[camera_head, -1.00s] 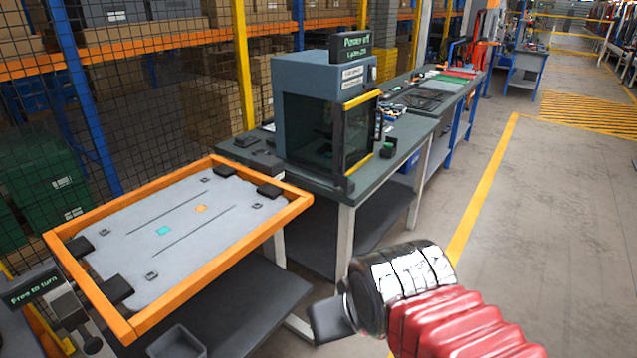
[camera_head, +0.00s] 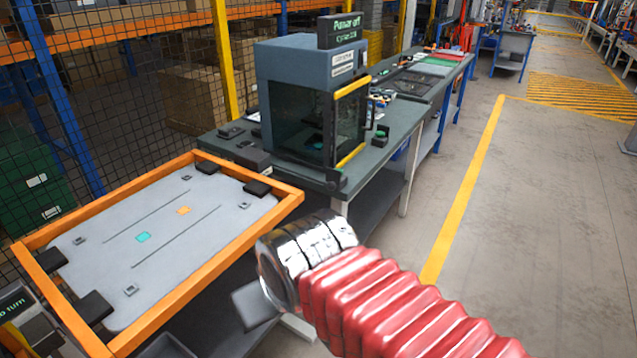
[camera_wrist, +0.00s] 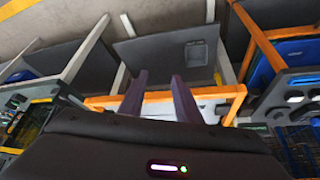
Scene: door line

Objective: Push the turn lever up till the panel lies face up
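The pale grey panel (camera_head: 110,262) lies in an orange frame (camera_head: 205,264), held by black corner blocks. Its visible side has a teal square, an orange square and two long slots; I cannot tell if this is its face. Part of the frame (camera_wrist: 237,92) shows in the wrist view. A dark sign (camera_head: 12,303) ending in "turn" is cut off at the lower left; a grey mechanism (camera_head: 38,330) sits beside it, and I cannot make out the turn lever.
A bench (camera_head: 372,180) with a glass-doored cabinet (camera_head: 300,95) stands behind the frame. A dark shelf (camera_wrist: 172,48) with a grey tray shows in the wrist view. A wire mesh fence (camera_head: 100,110) runs at the left. The floor (camera_head: 540,220) at the right is clear.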

